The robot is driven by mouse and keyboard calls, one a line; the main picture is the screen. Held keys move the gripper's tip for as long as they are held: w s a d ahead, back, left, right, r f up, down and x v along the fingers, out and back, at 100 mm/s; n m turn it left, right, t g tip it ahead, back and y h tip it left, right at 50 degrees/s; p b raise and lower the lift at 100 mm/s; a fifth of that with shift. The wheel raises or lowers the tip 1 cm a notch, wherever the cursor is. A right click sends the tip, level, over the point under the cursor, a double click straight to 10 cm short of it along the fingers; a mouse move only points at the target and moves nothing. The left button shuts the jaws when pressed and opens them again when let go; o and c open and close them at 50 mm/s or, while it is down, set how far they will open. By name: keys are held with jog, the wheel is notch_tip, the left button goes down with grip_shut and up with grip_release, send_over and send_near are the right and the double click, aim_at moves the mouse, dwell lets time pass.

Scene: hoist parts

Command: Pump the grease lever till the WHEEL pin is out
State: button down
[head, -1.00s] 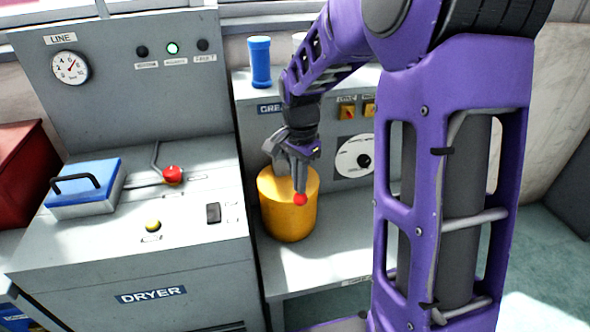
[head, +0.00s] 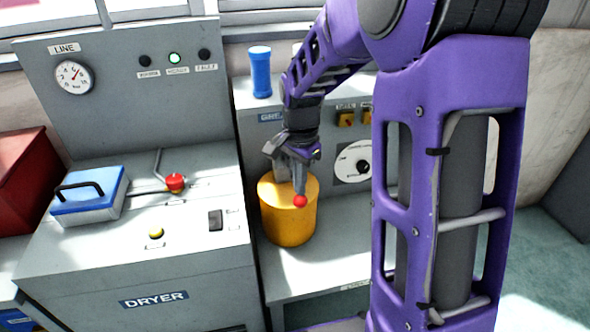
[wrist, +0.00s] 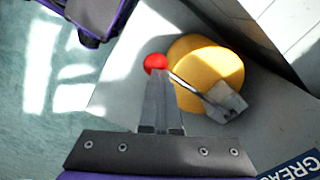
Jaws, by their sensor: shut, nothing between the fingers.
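The grease lever has a red ball knob (head: 300,201), in front of a yellow pot (head: 287,225) on the grey bench. In the wrist view a thin rod runs from the red knob (wrist: 155,63) across the yellow pot (wrist: 205,65) to a grey block (wrist: 226,103). My gripper (head: 300,186) points down just above the knob. In the wrist view its fingers (wrist: 160,78) are shut together and empty, with their tips at or very near the knob; contact cannot be told. I cannot make out a WHEEL pin in either view.
A panel behind the pot carries a white dial (head: 353,162) with a black knob and orange switches (head: 346,119). A blue cylinder (head: 260,72) stands above it. The DRYER cabinet (head: 150,240), with a red knob (head: 175,183) and blue-lidded box (head: 88,195), is left.

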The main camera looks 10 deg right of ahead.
jog(key=shift+s+r+p, duration=0.15)
jog(key=shift+r+p, duration=0.6)
jog(key=shift+r, duration=0.4)
jog(key=shift+s+r+p, duration=0.1)
jog(key=shift+r+p, duration=0.65)
jog(key=shift+r, duration=0.4)
jog(key=shift+w+f+b, duration=0.2)
jog(key=shift+f+b, duration=1.2)
jog(key=shift+f, duration=0.7)
jog(key=shift+w+f+b, duration=0.2)
jog(key=shift+f+b, duration=1.15)
jog(key=shift+f, duration=0.75)
jog(key=shift+s+r+p, duration=0.2)
jog(key=shift+r+p, duration=1.4)
jog(key=shift+r, duration=0.5)
jog(key=shift+s+r+p, duration=0.2)
jog(key=shift+r+p, duration=1.4)
jog(key=shift+r, duration=0.5)
